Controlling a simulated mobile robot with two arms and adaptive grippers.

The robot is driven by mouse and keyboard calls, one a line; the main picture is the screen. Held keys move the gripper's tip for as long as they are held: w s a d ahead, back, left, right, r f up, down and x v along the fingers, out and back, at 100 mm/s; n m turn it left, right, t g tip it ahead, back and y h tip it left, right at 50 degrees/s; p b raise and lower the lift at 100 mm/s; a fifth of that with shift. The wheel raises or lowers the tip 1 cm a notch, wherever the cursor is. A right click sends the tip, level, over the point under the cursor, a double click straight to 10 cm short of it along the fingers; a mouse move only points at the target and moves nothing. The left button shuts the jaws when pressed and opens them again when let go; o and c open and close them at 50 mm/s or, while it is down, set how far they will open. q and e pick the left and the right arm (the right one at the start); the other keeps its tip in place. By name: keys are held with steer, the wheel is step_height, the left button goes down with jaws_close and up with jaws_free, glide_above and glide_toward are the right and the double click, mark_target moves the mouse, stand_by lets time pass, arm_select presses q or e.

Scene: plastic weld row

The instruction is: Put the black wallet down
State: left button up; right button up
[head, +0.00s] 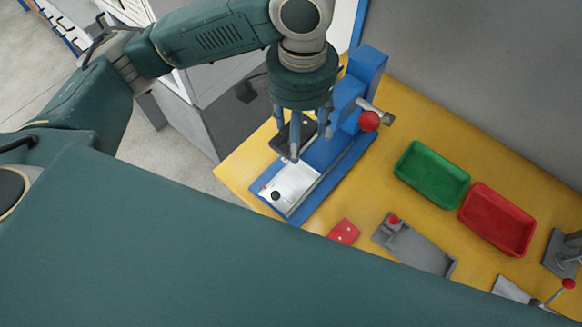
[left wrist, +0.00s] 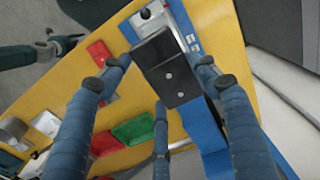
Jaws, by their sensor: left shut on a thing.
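The black wallet (head: 284,140) is held by my left gripper (head: 298,140) above the blue press base. In the left wrist view the wallet (left wrist: 172,75) is a dark rectangle with two pale dots, between the gripper's fingers (left wrist: 160,80). The blue press (head: 352,100) has a red ball on its lever and a white plate (head: 296,180) at its front. I cannot tell whether the wallet touches the press. What seems to be my right gripper (left wrist: 62,42) shows small at the upper left of the left wrist view; its jaws are unclear.
A yellow table (head: 395,125) carries a green tray (head: 432,174), a red tray (head: 497,219), a grey fixture (head: 415,245) and a flat red piece (head: 343,232). Another device with a red knob (head: 568,284) stands at the right. Bare table shows between the press and trays.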

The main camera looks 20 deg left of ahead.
arm_select(q)
step_height(320, 180, down, 7)
glide_above(298, 184)
step_height(298, 184, down, 6)
steer(key=shift+a+f+p, duration=0.1)
steer(key=shift+f+p, duration=0.1)
steer(key=shift+p, duration=0.15)
steer(key=shift+f, duration=2.35)
arm_select(e)
steer(key=shift+s+r, duration=0.1)
steer(key=shift+r, duration=0.3)
arm_select(q)
steer(key=shift+s, duration=0.1)
arm_select(e)
steer(key=shift+d, duration=0.1)
arm_select(q)
steer(key=shift+f+p, duration=0.35)
steer(key=shift+f, duration=0.2)
arm_select(e)
steer(key=shift+d+r, duration=0.2)
steer(key=shift+d, duration=0.1)
arm_select(q)
steer(key=o, duration=1.1)
steer(key=shift+o, duration=0.2)
